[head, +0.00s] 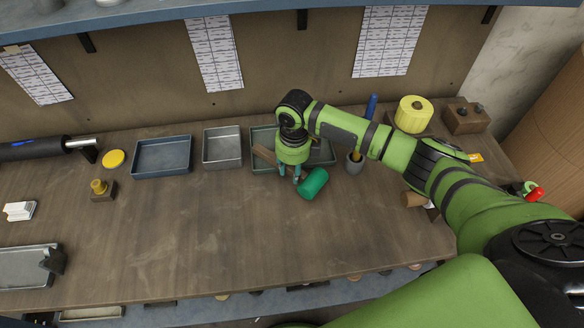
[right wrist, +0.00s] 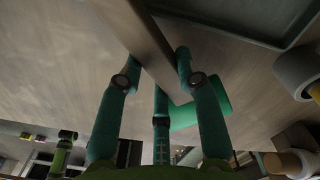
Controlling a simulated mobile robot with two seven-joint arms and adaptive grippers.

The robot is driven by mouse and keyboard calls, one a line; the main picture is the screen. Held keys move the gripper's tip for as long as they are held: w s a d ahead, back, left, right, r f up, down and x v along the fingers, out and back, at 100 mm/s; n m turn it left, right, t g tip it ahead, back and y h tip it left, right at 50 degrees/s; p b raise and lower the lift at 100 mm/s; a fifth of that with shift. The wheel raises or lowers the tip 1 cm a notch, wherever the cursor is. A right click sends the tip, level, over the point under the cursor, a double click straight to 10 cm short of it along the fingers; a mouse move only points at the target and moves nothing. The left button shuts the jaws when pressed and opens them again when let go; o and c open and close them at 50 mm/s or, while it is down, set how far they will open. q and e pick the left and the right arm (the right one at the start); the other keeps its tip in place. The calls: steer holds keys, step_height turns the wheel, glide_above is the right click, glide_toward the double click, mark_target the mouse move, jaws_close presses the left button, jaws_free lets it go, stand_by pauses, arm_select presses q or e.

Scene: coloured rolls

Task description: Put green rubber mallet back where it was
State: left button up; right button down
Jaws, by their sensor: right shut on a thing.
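The green rubber mallet has a green head (head: 313,184) and a wooden handle (head: 264,154). My right gripper (head: 291,178) is shut on its handle, close to the head, at the front of a grey-green tray (head: 325,157). In the right wrist view, the handle (right wrist: 138,32) runs between my teal fingers (right wrist: 158,82), with the green head (right wrist: 198,106) partly behind them. The gripper and arm hide part of the handle and tray. I cannot tell how high the mallet is above the table. My left gripper is not in view.
A blue-grey tray (head: 162,157) and a smaller grey tray (head: 222,148) stand left of the grey-green one. A cup (head: 354,165), a yellow roll (head: 413,114) and a wooden block (head: 465,117) stand to the right. The table's front middle is clear.

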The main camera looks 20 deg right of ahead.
steer(key=shift+f+b, duration=0.4)
steer(key=shift+f, duration=0.1)
steer(key=c, duration=0.8)
jaws_free()
steer(key=shift+f, duration=0.1)
steer(key=shift+s+r+b, duration=0.1)
steer(key=shift+r+b, duration=0.95)
steer(key=shift+r, duration=2)
